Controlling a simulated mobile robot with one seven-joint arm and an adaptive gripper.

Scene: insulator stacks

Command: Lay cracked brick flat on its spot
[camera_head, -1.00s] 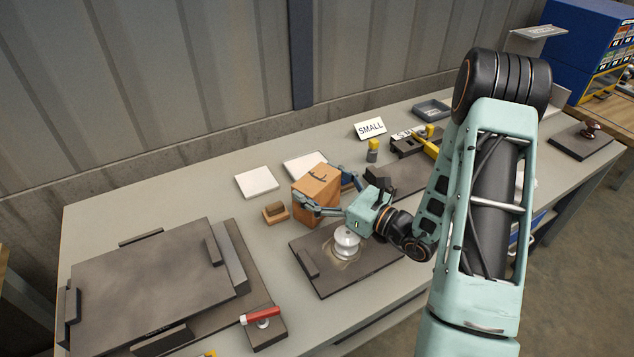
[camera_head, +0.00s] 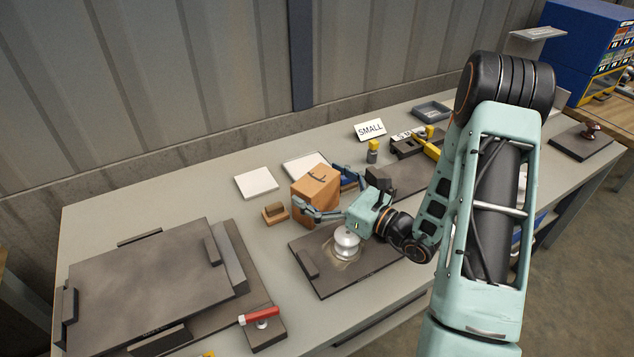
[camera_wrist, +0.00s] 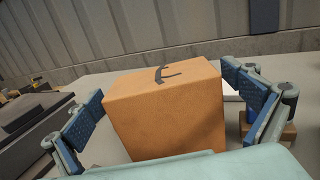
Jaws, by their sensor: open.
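The cracked brick (camera_head: 316,193) is an orange-brown block with a dark crack mark on its top. It stands upright on the bench beyond the dark plate that holds a white insulator. My gripper (camera_head: 331,195) is open, with one finger on each side of the brick. In the wrist view the brick (camera_wrist: 166,112) fills the middle between the two blue finger pads (camera_wrist: 165,98), and gaps show on both sides. Two pale flat squares lie behind the brick, one at left (camera_head: 256,182) and one partly hidden by it (camera_head: 304,163). I cannot tell which is its spot.
A white insulator (camera_head: 346,243) stands on a dark plate (camera_head: 325,282) just in front of my gripper. A small brown block (camera_head: 275,213) sits left of the brick. A large dark tray (camera_head: 150,280) fills the left. A SMALL sign (camera_head: 370,129) stands at the back.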

